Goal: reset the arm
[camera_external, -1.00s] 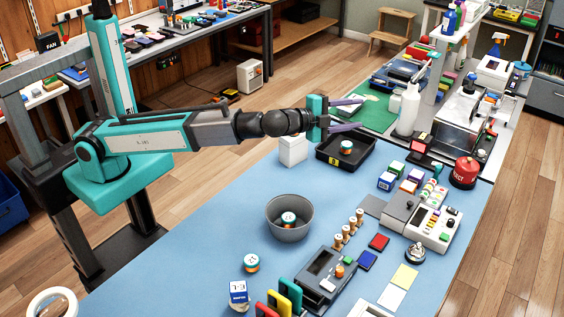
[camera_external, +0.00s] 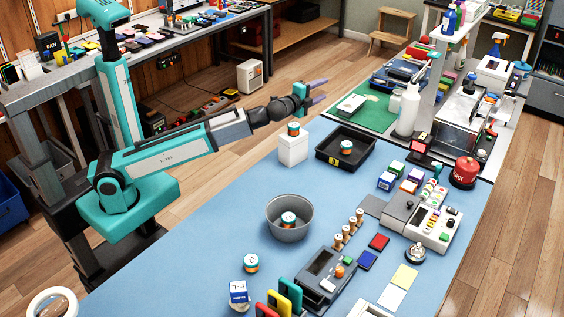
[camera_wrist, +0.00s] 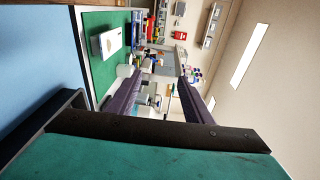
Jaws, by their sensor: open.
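My gripper (camera_external: 318,92) is open and empty in the external view, with its two purple fingers apart. It is held in the air above and behind the white box (camera_external: 293,149), pointing right toward the green mat. In the wrist view, the two purple fingers (camera_wrist: 160,100) are spread with nothing between them. My arm reaches out from its teal base at the left and slopes up to the wrist, touching nothing that I can see.
A small round item (camera_external: 293,128) sits on the white box. A black tray (camera_external: 330,158) holds a similar item. A grey bowl (camera_external: 289,234) holds another. The blue table (camera_external: 200,250) has free room at left. A green mat (camera_external: 372,118) lies beyond, with a white bottle (camera_external: 407,110).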

